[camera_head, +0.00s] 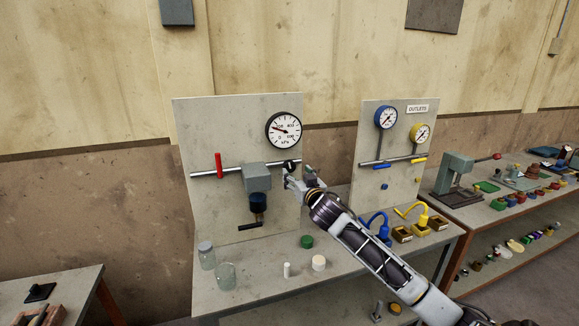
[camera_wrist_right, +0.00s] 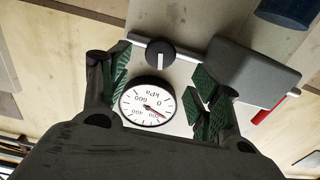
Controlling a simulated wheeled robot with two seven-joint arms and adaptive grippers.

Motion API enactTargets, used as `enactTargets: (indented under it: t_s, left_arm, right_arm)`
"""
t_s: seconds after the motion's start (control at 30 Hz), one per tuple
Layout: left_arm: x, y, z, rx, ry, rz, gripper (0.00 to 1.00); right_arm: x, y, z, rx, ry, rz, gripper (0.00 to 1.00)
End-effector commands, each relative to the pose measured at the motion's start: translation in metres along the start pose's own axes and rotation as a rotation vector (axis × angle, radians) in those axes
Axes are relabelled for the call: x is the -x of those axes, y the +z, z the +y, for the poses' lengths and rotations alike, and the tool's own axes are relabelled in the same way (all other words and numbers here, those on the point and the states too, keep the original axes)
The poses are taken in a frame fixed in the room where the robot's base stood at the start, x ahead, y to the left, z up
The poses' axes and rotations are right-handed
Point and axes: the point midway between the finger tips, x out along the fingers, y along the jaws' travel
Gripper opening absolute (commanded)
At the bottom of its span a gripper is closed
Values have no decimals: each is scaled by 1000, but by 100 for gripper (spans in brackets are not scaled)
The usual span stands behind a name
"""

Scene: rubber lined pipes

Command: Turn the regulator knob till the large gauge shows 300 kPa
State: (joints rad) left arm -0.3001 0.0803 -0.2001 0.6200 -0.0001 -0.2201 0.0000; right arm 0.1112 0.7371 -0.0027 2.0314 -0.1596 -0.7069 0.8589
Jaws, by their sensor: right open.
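The large white gauge (camera_head: 284,130) hangs on the grey left panel; it also shows upside down in the right wrist view (camera_wrist_right: 148,102). Its needle points left and slightly up in the head view; the exact value is too small to read. The black regulator knob (camera_wrist_right: 160,54) with a white mark sits just below the gauge on the pipe, and shows in the head view (camera_head: 291,166). My right gripper (camera_head: 290,181) is open and empty, in front of the panel near the knob. In the wrist view its green-padded fingers (camera_wrist_right: 161,86) stand apart, with the knob unheld beyond them.
A grey regulator body (camera_head: 258,176) with a dark blue bowl (camera_head: 259,207) and a red lever (camera_head: 218,165) are left of the knob. Jars (camera_head: 225,273) and small caps (camera_head: 318,263) stand on the bench below. An outlets panel (camera_head: 400,115) stands right.

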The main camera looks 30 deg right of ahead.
Motion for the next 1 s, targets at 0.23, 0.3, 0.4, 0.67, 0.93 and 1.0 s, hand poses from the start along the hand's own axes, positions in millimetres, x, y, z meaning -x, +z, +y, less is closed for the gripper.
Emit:
enactTargets:
  t_s: [0.23,0.3,0.4,0.67,0.93,1.0]
  left_arm:
    - [5,0,0,0,0,0,66]
    - [6,-1,0,0,0,0,66]
    - [7,-1,0,0,0,0,66]
    - [12,-1,0,0,0,0,66]
    - [16,-2,0,0,0,0,66]
    - [16,-2,0,0,0,0,66]
  right_arm:
    - [-20,-2,0,0,0,1,63]
    - [-25,-1,0,0,0,0,63]
    - [-33,-1,1,0,1,0,63]
    - [-53,-1,0,1,1,0,63]
    - [-73,-1,0,0,1,1,63]
    - [-77,-1,1,0,1,0,63]
